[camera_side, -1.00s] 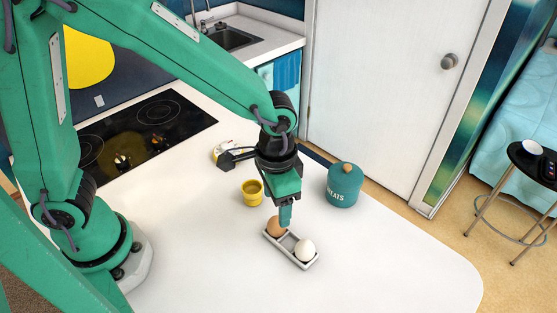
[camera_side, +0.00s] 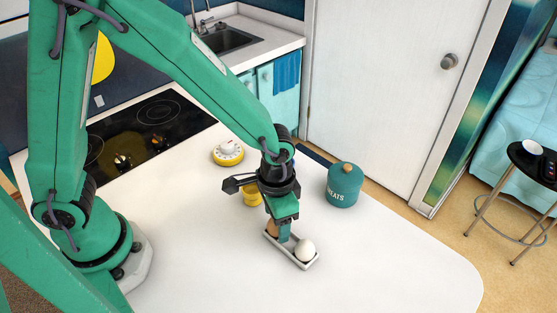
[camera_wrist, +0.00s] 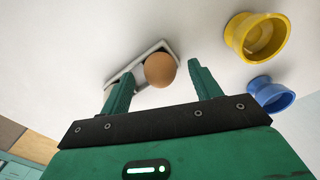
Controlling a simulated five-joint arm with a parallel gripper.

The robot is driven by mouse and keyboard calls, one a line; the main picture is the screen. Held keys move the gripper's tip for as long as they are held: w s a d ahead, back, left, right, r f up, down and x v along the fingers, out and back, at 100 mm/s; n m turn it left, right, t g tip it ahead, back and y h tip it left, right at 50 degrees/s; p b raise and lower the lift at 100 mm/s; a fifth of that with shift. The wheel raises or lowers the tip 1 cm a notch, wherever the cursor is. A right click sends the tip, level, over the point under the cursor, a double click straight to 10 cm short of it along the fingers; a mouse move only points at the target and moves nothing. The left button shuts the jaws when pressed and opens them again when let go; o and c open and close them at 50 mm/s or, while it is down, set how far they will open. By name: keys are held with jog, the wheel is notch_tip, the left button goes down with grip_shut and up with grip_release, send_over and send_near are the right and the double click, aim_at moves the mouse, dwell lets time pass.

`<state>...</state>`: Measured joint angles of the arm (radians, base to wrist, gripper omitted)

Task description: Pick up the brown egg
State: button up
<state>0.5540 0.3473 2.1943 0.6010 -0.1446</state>
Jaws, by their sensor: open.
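The brown egg (camera_wrist: 160,70) sits in one end of a small pale tray (camera_wrist: 150,46), between my fingers in the wrist view. In the side view only a sliver of the brown egg (camera_side: 270,229) shows beside my finger. My gripper (camera_side: 284,239) is open and pointing down at the tray (camera_side: 312,265). The wrist view shows my gripper (camera_wrist: 158,70) with one finger on each side of the egg and visible gaps. A white egg (camera_side: 305,248) sits in the tray's other end, close to my finger in the side view.
A yellow egg cup (camera_side: 250,198) stands behind my gripper, and a blue cup (camera_wrist: 271,95) shows beside it in the wrist view. A yellow timer (camera_side: 228,152) and a teal jar (camera_side: 342,187) stand farther back. The counter's front right is clear.

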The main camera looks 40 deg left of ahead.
jog(key=shift+f, duration=0.4)
jog(key=shift+c, duration=0.4)
jog(key=c, duration=1)
